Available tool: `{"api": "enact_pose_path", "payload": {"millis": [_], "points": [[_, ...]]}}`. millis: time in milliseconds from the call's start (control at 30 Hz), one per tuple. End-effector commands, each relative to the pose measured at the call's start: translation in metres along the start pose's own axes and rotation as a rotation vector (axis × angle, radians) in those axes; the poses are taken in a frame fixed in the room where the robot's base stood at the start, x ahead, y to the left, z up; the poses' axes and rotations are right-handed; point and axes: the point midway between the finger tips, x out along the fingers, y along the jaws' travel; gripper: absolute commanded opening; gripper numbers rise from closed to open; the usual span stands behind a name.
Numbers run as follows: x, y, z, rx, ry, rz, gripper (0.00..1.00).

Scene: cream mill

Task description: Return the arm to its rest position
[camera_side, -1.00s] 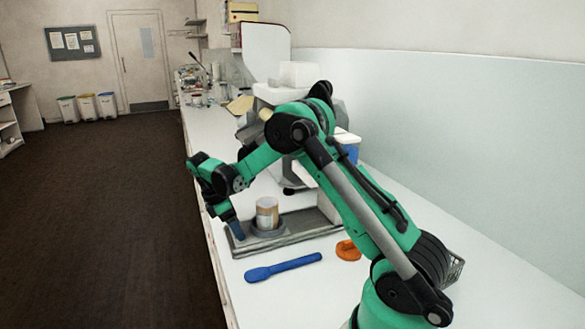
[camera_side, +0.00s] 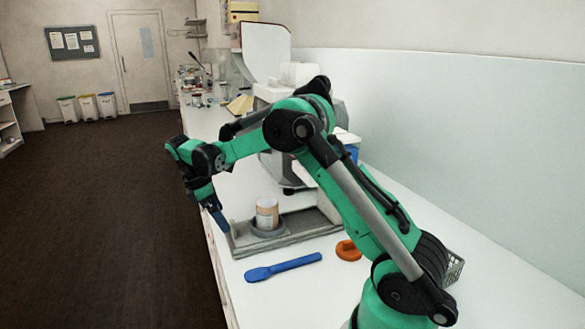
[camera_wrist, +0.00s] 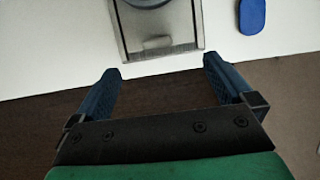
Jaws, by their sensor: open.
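My gripper (camera_side: 221,222) hangs at the left edge of the white bench in the side view, just left of the metal mill base. In the wrist view its two blue fingers (camera_wrist: 161,77) stand wide apart with nothing between them. My arm reaches out to the left over the bench, bent at the elbow. A tan jar with a pale label (camera_side: 267,213) stands upright on the round seat of the grey base plate (camera_side: 305,231), apart from my gripper. In the wrist view only the near end of the base plate (camera_wrist: 190,20) shows.
A blue spatula (camera_side: 283,267) and an orange lid-like piece (camera_side: 348,250) lie on the white bench (camera_side: 262,300). A wire basket (camera_side: 455,267) stands behind my arm. Bench clutter lies further back. Open floor (camera_side: 110,220) is to the left.

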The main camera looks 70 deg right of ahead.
Motion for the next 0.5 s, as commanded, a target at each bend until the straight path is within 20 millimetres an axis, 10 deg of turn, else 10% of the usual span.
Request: {"api": "enact_pose_path", "payload": {"millis": [500], "points": [[-0.0120, -0.0007, -0.0035, 0.003, 0.002, 0.002, 1.00]]}}
